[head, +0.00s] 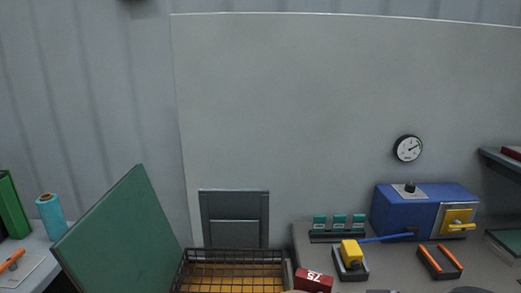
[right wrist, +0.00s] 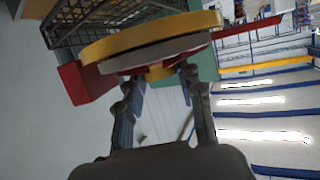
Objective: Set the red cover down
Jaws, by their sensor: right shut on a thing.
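My right gripper (right wrist: 160,84) shows in the right wrist view, its two fingers closed on a red piece (right wrist: 160,73), which looks to be the red cover. A round disc with a yellow rim (right wrist: 150,37) and a grey band lies just beyond the fingertips and hides the rest. I cannot tell whether the disc and the red piece are joined. My left gripper is not in view.
A wire basket (head: 235,252) stands at bottom centre, beside a red block marked 75 (head: 313,281). A green panel (head: 120,240) leans at left. A blue box (head: 420,207), a yellow-topped device (head: 351,254) and an orange-handled tool (head: 440,262) are on the right bench.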

